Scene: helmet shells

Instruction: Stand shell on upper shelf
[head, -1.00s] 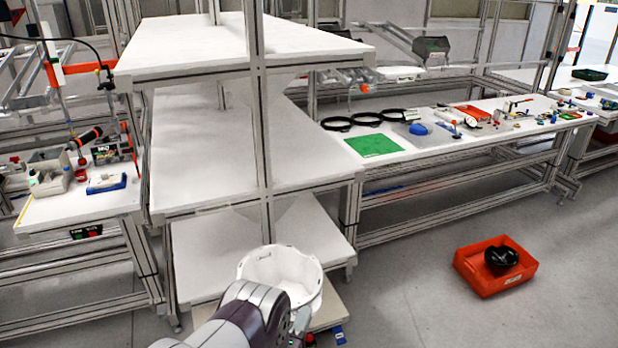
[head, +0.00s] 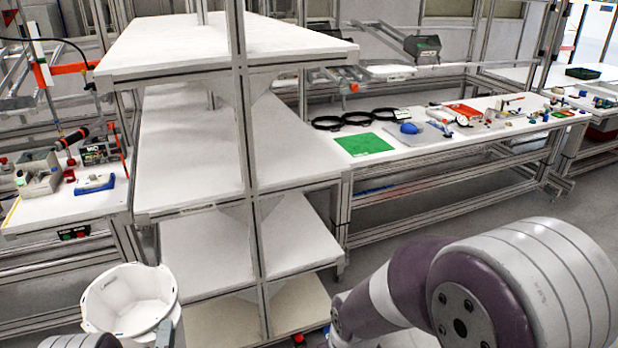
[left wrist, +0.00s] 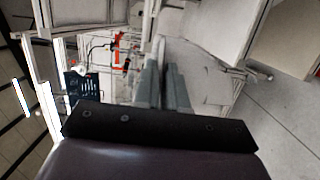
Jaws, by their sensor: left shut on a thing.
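A white helmet shell (head: 130,303), open side up and shaped like a bucket, is at the bottom left of the head view, in front of the shelf rack. My left gripper (head: 165,328) is shut on its right side; the grip is mostly hidden at the picture's lower edge. In the left wrist view the two grey fingers (left wrist: 163,80) are close together, and I cannot clearly make out the shell there. The rack has a bare top shelf (head: 200,52), a bare shelf below it (head: 190,135) and lower boards (head: 200,250). My right gripper is out of view.
Grey rack posts (head: 246,150) stand between the boards. A bench (head: 455,150) with a green mat (head: 365,144) and black rings (head: 360,118) is behind right. A cluttered table (head: 60,205) stands left. My purple-grey arm fills the lower right.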

